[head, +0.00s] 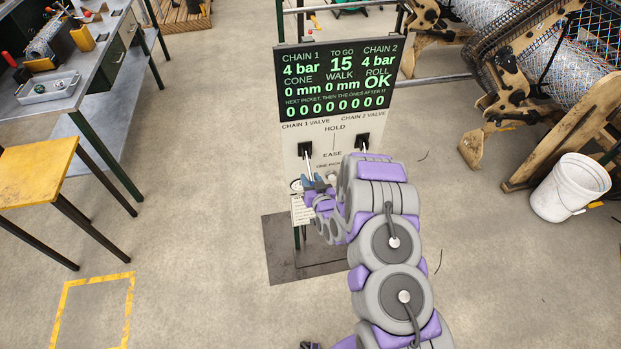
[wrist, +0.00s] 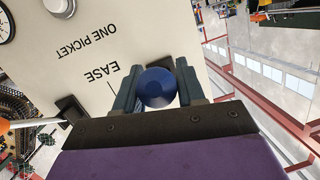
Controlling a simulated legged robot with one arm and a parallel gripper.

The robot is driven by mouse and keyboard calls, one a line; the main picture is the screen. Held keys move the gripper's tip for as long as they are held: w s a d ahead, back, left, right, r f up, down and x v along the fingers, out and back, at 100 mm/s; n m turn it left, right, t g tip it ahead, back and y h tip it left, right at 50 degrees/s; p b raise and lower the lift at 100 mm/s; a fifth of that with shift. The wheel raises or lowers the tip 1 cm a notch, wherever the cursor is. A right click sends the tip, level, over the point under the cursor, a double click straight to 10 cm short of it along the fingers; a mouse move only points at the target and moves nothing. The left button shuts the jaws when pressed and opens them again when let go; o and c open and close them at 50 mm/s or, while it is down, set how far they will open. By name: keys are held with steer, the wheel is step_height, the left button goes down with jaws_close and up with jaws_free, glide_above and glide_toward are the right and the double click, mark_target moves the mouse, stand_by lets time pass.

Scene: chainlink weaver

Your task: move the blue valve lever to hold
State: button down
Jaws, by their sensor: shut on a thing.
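The blue valve lever's round blue knob (wrist: 158,88) sits between the two fingers of my gripper (wrist: 158,98) in the wrist view, and the gripper is shut on it. In the head view my gripper (head: 312,187) is low at the left valve, under the label CHAIN 1 VALVE. The lever's pale shaft (head: 307,158) slants down from its dark slot, toward the EASE level and below the HOLD label (head: 335,128). The knob is hard to make out there. The wrist view is upside down; its EASE label (wrist: 101,74) is beside the fingers.
A second lever with an orange tip (wrist: 4,126) is close by in the wrist view. The display (head: 336,80) reads 4 bar for both chains, 15 to go, roll OK. A white button (wrist: 60,7) is on the panel.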

mark_target(311, 180)
steer(key=r+g, duration=0.1)
steer(key=r+g+p, duration=0.1)
steer(key=r+g+h+p, duration=0.1)
steer(key=shift+s+r, duration=0.15)
steer(key=shift+s, duration=0.15)
steer(key=shift+d+r+g+h+p, duration=0.1)
steer(key=shift+r+g+h+p, duration=0.35)
steer(key=shift+r+g, duration=0.5)
steer(key=g, duration=0.1)
steer(key=r+g, duration=0.1)
steer(key=r+g+h, duration=0.1)
steer(key=shift+w+r+m+g, duration=0.15)
steer(key=shift+w+m+g, duration=0.15)
steer(key=shift+g, duration=0.05)
steer(key=shift+w+a+r+g+h+b, duration=0.1)
steer(key=shift+w+r+g+h+b, duration=0.15)
steer(key=shift+r+g+b, duration=0.3)
steer(key=shift+w+a+r+g+h+b, duration=0.1)
steer(key=shift+w+r+g+h+b, duration=0.2)
steer(key=shift+g+b, duration=0.4)
steer(key=shift+r, duration=0.3)
steer(key=c, duration=1.1)
jaws_free()
steer(key=o, duration=0.3)
steer(key=shift+w+f, duration=0.15)
steer(key=shift+f, duration=0.05)
steer(key=shift+a, duration=0.1)
